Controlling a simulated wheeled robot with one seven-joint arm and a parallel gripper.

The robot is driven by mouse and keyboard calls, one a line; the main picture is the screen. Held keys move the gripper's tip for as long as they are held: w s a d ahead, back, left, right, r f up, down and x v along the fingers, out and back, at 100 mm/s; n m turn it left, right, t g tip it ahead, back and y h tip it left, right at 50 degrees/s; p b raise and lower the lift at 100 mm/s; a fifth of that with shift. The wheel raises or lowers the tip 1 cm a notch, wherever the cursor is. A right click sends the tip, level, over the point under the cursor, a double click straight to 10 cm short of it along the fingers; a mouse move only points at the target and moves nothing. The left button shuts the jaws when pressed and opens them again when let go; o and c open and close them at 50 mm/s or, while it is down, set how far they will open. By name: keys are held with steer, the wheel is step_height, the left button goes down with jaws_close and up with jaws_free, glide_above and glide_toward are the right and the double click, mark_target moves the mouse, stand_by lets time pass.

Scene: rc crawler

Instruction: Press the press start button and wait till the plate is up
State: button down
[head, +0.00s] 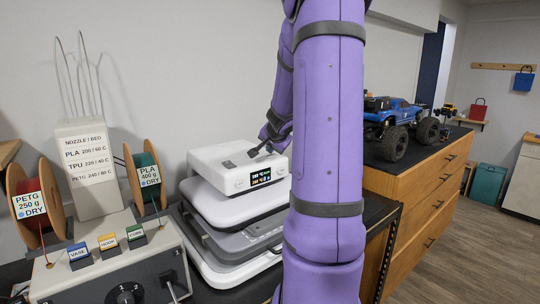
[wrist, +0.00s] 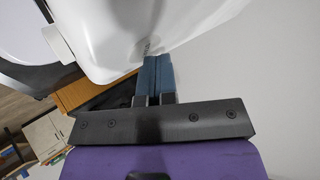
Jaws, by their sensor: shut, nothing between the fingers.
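The white press (head: 215,160) stands on the dark bench in the middle of the head view, with layered white and grey bodies. A small lit display (head: 260,177) is on the front of its top unit. My gripper (head: 252,153) is shut and empty, at the top of the press behind the display. In the wrist view, the shut fingers (wrist: 155,75) reach to the white press casing (wrist: 130,35); I cannot tell whether they touch it. The start button cannot be made out. A grey layer (head: 240,240) lies low in the press; I cannot tell whether it is the plate.
A control box (head: 110,270) with labelled buttons stands at the left, beside filament spools (head: 145,175) and a temperature sign (head: 88,160). A blue crawler truck (head: 392,122) stands on the wooden cabinet (head: 420,180) at the right. Open floor (head: 430,265) lies right of the cabinet.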

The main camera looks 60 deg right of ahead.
mark_target(271, 155)
steer(key=shift+r, duration=0.95)
steer(key=shift+r, duration=2.4)
steer(key=shift+a, duration=0.1)
steer(key=a+r+n+y, duration=0.2)
steer(key=a+n, duration=0.3)
steer(key=a, duration=0.9)
steer(key=a+r+n+y, duration=0.2)
steer(key=a+n+y, duration=0.15)
steer(key=a, duration=1.05)
steer(key=s+a+f+n+g, duration=0.1)
steer(key=s+a+f+n, duration=0.2)
steer(key=s+a+n, duration=0.6)
steer(key=s+a, duration=0.7)
steer(key=s, duration=0.1)
steer(key=shift+g+y, duration=0.3)
steer(key=shift+y, duration=0.05)
